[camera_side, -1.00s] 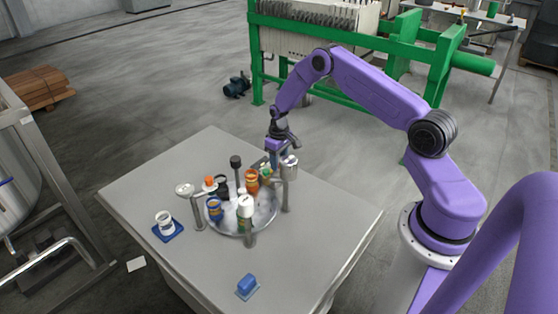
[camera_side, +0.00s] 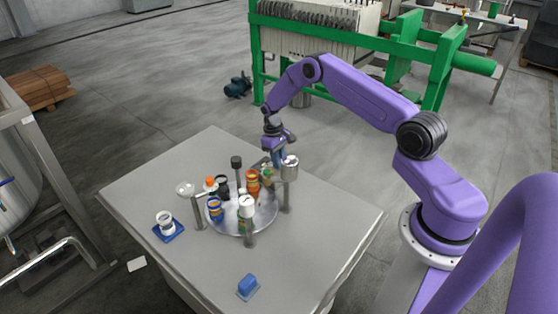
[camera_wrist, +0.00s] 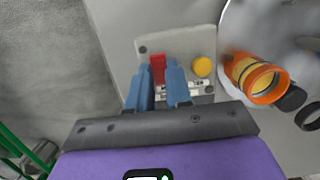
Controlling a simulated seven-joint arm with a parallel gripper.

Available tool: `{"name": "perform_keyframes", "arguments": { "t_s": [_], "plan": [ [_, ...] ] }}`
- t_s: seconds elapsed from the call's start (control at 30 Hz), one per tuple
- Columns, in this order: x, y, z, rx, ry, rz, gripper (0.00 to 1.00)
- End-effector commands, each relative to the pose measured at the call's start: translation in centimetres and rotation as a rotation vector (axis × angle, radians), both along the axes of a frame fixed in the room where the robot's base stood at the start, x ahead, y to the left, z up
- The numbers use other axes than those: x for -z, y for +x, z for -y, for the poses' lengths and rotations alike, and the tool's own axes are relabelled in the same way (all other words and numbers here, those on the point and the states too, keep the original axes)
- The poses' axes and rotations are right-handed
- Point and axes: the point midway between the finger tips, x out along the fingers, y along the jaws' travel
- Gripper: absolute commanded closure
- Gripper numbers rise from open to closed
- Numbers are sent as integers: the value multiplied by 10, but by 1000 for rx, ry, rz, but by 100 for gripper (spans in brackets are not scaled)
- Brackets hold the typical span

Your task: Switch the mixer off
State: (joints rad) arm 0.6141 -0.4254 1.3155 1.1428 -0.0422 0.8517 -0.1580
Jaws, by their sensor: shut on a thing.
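The mixer's control plate (camera_wrist: 150,44) is a light grey panel on the table, with a red switch lever (camera_wrist: 158,68) and a round yellow lamp or button (camera_wrist: 203,66) to its right. My gripper (camera_wrist: 157,78) has its two blue fingers at the red lever, one on each side, shut on it. The lever's lower part is hidden between the fingers. In the side view my gripper (camera_side: 278,158) reaches down at the table's far edge, behind the round tray, and the lever is hidden there.
A round metal tray (camera_side: 232,226) with several bottles and jars stands close in front of my gripper. Posts (camera_side: 289,170) rise around it. An orange jar (camera_wrist: 262,82) is right of the panel. A blue block (camera_side: 247,284) lies at the table's front, where the surface is mostly clear.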

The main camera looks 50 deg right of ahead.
Motion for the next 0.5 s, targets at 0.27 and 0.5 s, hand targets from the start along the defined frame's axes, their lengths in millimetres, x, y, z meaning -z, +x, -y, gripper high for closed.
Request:
{"name": "perform_keyframes", "arguments": {
  "t_s": [0.27, 0.5],
  "plan": [
    [0, 0, 0, -1, 0, 0, 71],
    [0, 0, 0, -1, 0, 0, 55]
  ]
}}
